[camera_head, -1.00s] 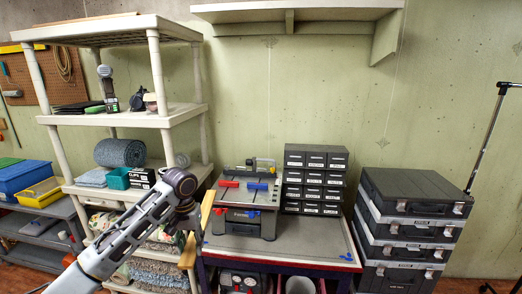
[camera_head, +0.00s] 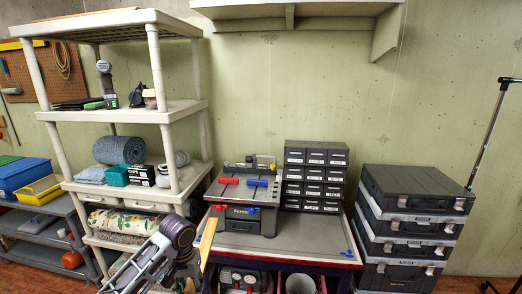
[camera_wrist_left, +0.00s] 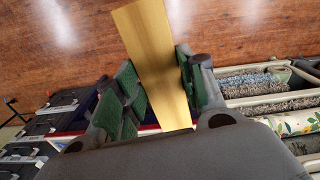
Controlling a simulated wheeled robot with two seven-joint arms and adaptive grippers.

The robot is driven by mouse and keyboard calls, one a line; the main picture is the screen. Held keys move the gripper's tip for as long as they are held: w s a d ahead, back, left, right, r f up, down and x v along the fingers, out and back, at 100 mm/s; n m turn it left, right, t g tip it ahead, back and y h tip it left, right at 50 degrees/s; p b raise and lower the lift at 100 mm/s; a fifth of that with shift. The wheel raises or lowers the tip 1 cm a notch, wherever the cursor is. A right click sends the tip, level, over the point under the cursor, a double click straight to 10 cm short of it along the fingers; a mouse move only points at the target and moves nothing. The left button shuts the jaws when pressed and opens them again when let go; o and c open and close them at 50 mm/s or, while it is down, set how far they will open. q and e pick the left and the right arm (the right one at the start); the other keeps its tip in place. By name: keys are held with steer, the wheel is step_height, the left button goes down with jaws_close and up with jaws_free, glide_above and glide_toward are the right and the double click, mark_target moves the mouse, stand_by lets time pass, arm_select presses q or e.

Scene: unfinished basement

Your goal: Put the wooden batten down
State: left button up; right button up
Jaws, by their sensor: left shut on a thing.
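The wooden batten is a pale yellow flat strip. In the head view its upper end (camera_head: 208,240) stands tilted at the left front of the workbench, and its lower part is out of the frame. In the left wrist view the batten (camera_wrist_left: 148,40) runs between the green-padded fingers of my left gripper (camera_wrist_left: 160,85) and extends out over the wooden floor. My left gripper is shut on it. In the head view my left arm comes in low, between the shelf unit and the bench, with the fingers hardly visible. My right gripper is not in view.
The workbench (camera_head: 305,246) carries a black clamping table (camera_head: 243,207) and a drawer cabinet (camera_head: 316,178). A cream shelf unit (camera_head: 165,115) stands close on the left. Black cases (camera_head: 415,205) are stacked at right. The wrist view shows bare wooden floor (camera_wrist_left: 60,50).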

arm_select(q)
steer(key=shift+s+f, duration=0.75)
steer(key=shift+f, duration=0.35)
steer(key=shift+s+f, duration=0.7)
steer(key=shift+f, duration=0.35)
